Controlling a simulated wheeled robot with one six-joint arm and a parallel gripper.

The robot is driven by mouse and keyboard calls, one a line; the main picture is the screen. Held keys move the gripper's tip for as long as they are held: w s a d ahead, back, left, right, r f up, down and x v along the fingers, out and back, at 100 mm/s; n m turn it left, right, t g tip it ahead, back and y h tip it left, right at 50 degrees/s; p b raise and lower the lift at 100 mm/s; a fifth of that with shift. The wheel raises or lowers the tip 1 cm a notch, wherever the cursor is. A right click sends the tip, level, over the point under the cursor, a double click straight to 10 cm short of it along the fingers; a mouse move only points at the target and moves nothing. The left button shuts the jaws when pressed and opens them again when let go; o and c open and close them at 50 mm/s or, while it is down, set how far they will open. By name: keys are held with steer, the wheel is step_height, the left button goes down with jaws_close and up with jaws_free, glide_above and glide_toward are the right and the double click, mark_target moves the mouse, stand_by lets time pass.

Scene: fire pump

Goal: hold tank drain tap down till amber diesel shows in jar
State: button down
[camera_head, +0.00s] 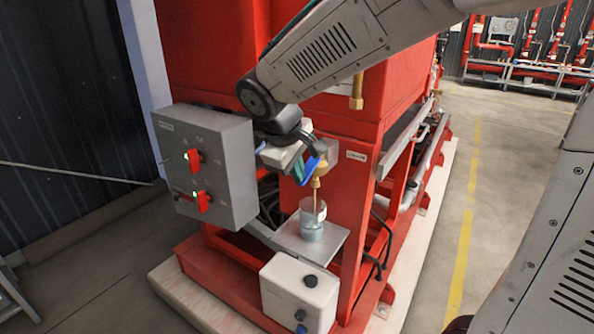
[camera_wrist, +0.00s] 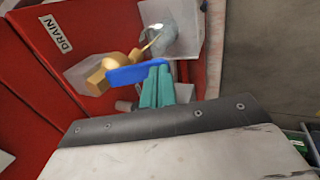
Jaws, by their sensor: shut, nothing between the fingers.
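The brass drain tap (camera_head: 321,166) sticks out of the red tank frame; its blue lever (camera_head: 310,167) slants down. In the wrist view the tap (camera_wrist: 103,78) and blue lever (camera_wrist: 136,74) lie just ahead of my gripper. My gripper (camera_head: 300,172) is shut and empty, its green fingertips (camera_wrist: 157,68) against or very close to the lever. A thin amber-brown stream (camera_head: 316,195) runs from the tap into the clear jar (camera_head: 312,213). The jar's lower part looks grey; its contents are too small to judge. It also shows in the wrist view (camera_wrist: 160,42).
The jar stands on a grey metal shelf (camera_head: 330,240). A grey control box (camera_head: 235,165) with red switches is close on the left of my gripper. A white box (camera_head: 300,290) sits low in front. A "DRAIN" label (camera_wrist: 60,33) is beside the tap. Open floor lies right.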

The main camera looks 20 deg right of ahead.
steer(key=shift+r, duration=0.8)
steer(key=shift+r, duration=0.15)
steer(key=w+d+r+v, duration=0.1)
steer(key=d+v, duration=0.1)
steer(key=v, duration=1.1)
steer(key=shift+w+r, duration=0.2)
steer(key=shift+r, duration=0.05)
stand_by(0.4)
